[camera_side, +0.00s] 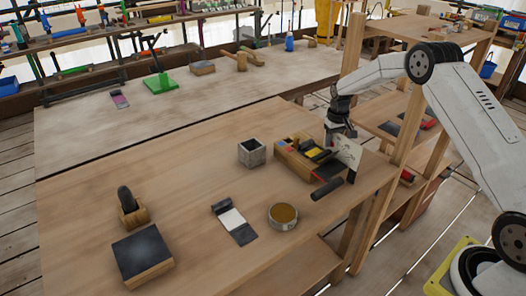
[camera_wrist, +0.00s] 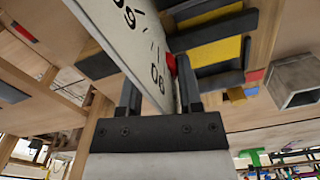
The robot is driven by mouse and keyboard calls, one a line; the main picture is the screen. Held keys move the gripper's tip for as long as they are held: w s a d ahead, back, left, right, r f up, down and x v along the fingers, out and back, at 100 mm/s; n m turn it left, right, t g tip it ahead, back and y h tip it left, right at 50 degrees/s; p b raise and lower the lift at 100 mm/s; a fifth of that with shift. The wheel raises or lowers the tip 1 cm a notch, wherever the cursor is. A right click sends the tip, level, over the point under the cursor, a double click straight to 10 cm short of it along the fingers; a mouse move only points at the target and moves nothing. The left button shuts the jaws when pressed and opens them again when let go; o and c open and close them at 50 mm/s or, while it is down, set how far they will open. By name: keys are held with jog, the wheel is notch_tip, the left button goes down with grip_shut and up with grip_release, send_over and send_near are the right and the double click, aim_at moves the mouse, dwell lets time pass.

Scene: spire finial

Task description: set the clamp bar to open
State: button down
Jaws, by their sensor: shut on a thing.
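A wooden fixture (camera_side: 290,158) with black, yellow and red parts stands near the right end of the workbench. Its black bars (camera_wrist: 212,36) and yellow faces (camera_wrist: 212,53) show close up in the wrist view. Which part is the clamp bar, and how it is set, I cannot tell. My gripper (camera_side: 337,139) is at the fixture's right end. Its two dark fingers (camera_wrist: 160,95) are shut on a white plate (camera_side: 348,153) with dark markings, which also shows in the wrist view (camera_wrist: 120,30). The plate stands on edge beside the fixture and partly hides it. A small red part shows by the fingers.
A black cylinder (camera_side: 327,188) lies in front of the fixture. A grey open box (camera_side: 251,152) and a round tin (camera_side: 283,216) stand to its left. A dark-topped block (camera_side: 142,257) is at front left. A wooden post (camera_side: 352,45) rises behind my gripper. The bench's left middle is clear.

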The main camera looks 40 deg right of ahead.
jog(key=d, duration=0.9)
jog(key=shift+d, duration=0.1)
jog(key=shift+c, duration=2.2)
grip_release()
jog(key=shift+o, duration=0.9)
